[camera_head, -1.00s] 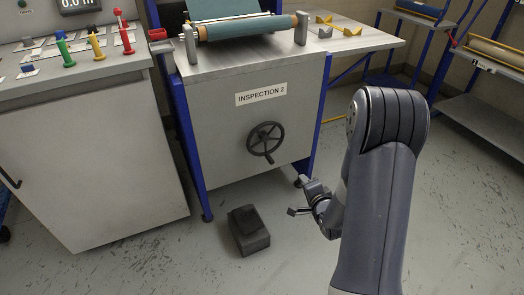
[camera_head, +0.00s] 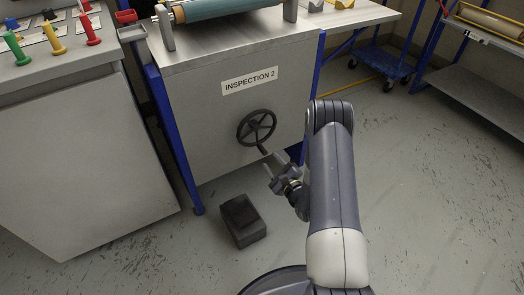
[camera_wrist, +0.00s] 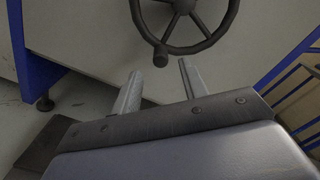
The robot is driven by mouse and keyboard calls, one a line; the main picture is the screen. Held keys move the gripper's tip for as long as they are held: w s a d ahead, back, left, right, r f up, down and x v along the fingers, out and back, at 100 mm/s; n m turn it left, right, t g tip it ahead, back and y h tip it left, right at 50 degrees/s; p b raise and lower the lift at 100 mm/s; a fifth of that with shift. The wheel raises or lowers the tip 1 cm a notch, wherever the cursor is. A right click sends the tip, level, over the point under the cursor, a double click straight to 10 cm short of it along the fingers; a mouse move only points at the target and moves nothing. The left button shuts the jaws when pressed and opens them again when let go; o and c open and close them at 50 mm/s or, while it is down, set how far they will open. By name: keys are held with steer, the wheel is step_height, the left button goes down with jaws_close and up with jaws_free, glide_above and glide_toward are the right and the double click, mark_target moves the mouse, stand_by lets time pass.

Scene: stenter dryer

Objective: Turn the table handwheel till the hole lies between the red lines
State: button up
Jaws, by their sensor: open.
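The dark handwheel (camera_head: 257,126) is on the front of the grey table cabinet, below the INSPECTION 2 label (camera_head: 249,87). Its lower rim and spokes show at the top of the wrist view (camera_wrist: 184,7). A handle knob (camera_wrist: 160,58) sticks out from its lower rim. My gripper (camera_head: 272,167) is below and in front of the wheel, its jaws apart and empty. In the wrist view the knob appears in line with the gap between the two fingertips (camera_wrist: 160,69); whether it is between them in depth I cannot tell. I see no hole or red lines.
A black block (camera_head: 243,221) lies on the floor left of my gripper. A control desk (camera_head: 85,140) with coloured levers stands at the left. A blue table leg (camera_head: 176,148) is left of the wheel.

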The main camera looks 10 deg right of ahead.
mark_target(265, 154)
steer(key=b+x, duration=0.1)
steer(key=x, duration=0.6)
steer(key=shift+w, duration=0.1)
steer(key=shift+c, duration=0.5)
steer(key=shift+f, duration=0.1)
jaws_close()
